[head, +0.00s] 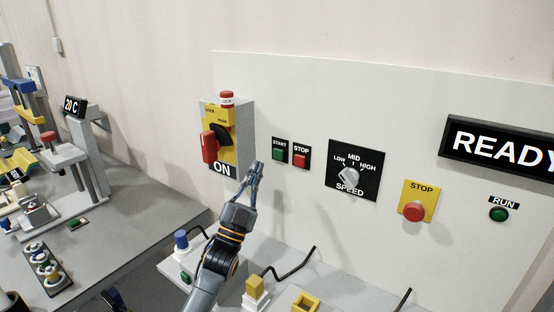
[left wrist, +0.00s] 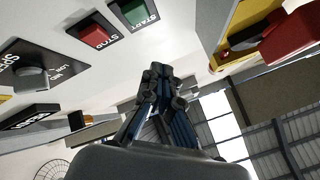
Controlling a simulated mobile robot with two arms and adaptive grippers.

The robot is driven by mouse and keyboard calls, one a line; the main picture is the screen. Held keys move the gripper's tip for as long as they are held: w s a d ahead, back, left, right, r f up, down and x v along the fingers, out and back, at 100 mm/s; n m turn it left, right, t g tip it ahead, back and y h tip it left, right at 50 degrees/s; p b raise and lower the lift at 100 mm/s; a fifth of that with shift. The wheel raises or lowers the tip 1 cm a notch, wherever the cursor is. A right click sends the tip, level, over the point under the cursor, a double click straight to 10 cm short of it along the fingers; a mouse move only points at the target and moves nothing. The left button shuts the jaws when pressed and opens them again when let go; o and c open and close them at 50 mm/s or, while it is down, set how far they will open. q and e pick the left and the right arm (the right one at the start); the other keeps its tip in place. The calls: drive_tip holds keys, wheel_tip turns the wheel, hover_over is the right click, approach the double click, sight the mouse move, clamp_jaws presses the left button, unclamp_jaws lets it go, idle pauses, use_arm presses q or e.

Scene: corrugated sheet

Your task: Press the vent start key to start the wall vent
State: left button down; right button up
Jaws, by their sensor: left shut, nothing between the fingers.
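The green START key (head: 280,155) sits on a small black plate on the white wall panel, and also shows in the left wrist view (left wrist: 134,12). The red STOP key (head: 300,160) is just to its right; it also shows in the left wrist view (left wrist: 94,36). My left gripper (head: 258,166) is shut and empty, its fingertips pointing up, a little below and left of the START key in the head view. In the left wrist view the closed fingertips (left wrist: 157,72) show apart from the key. My right gripper is not in view.
A grey box with a red handle (head: 209,146) and ON label is left of the keys. A speed knob (head: 348,177), a red stop button (head: 413,211), a green RUN lamp (head: 499,214) and a READY sign (head: 500,146) are to the right. A bench (head: 145,212) is at left.

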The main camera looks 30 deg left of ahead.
sight(278, 155)
use_arm(q)
drive_tip(key=w+b, duration=0.2)
drive_tip(key=w, duration=0.3)
drive_tip(key=shift+w+d, duration=0.15)
drive_tip(key=shift+d, duration=0.05)
idle(1.2)
drive_tip(key=shift+w, duration=0.1)
drive_tip(key=shift+w, duration=0.3)
